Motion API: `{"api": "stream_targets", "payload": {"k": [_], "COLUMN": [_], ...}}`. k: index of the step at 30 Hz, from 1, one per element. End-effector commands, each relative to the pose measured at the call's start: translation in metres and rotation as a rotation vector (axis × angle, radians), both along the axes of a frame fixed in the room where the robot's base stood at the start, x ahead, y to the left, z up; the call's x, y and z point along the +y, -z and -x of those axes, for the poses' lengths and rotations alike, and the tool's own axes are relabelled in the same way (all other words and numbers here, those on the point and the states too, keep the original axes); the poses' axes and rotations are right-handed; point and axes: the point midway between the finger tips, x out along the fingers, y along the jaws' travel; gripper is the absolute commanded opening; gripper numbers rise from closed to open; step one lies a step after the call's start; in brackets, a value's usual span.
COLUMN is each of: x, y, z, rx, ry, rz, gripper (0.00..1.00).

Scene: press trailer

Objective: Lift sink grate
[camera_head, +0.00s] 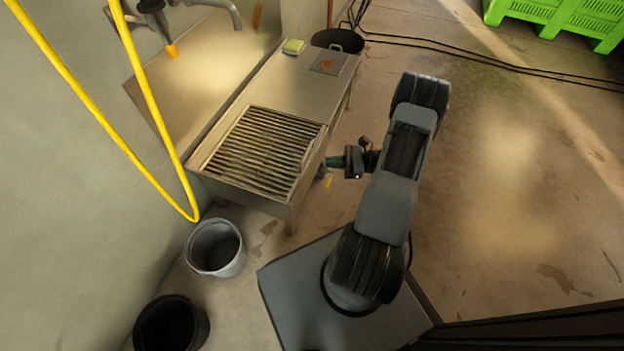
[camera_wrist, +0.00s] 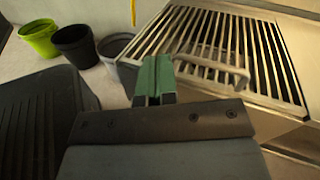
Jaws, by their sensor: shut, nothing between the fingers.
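The sink grate (camera_head: 262,150) is a panel of parallel metal slats in the near end of a long metal sink. It lies flat and also shows in the wrist view (camera_wrist: 208,38). A pale curved handle (camera_wrist: 215,68) shows at its near edge in the wrist view. My gripper (camera_head: 331,161) has green fingers and is at the right side of the sink, beside the grate. In the wrist view its fingers (camera_wrist: 154,80) are shut and empty, just left of the handle's left end. I cannot tell whether they touch the sink edge.
A grey bucket (camera_head: 215,247) and a black bucket (camera_head: 172,328) stand on the floor by the wall. A lime green bucket (camera_wrist: 39,38) shows in the wrist view. A yellow hose (camera_head: 136,75) hangs left of the sink. Floor right of my arm is open.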

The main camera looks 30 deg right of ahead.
Motion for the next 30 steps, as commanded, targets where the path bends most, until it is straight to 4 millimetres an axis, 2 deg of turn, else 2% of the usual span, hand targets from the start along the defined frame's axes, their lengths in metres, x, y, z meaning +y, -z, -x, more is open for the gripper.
{"api": "stream_targets", "payload": {"k": [1,3,6,9,12,16,30], "x": [-0.009,-0.020,-0.031,-0.038,-0.040,-0.032,0.026], "y": [0.041,0.069,0.099,0.117,0.125,0.123,0.106], "z": [0.004,0.007,0.012,0.016,0.016,0.007,-0.054], "rx": [0.011,0.015,0.018,0.018,0.017,0.017,0.018], "ry": [0.070,0.153,0.245,0.305,0.336,0.347,0.343], "rz": [-0.059,-0.124,-0.192,-0.235,-0.258,-0.267,-0.264], "gripper": [0.00,0.00,0.00,0.00,0.00,0.00,0.00]}}
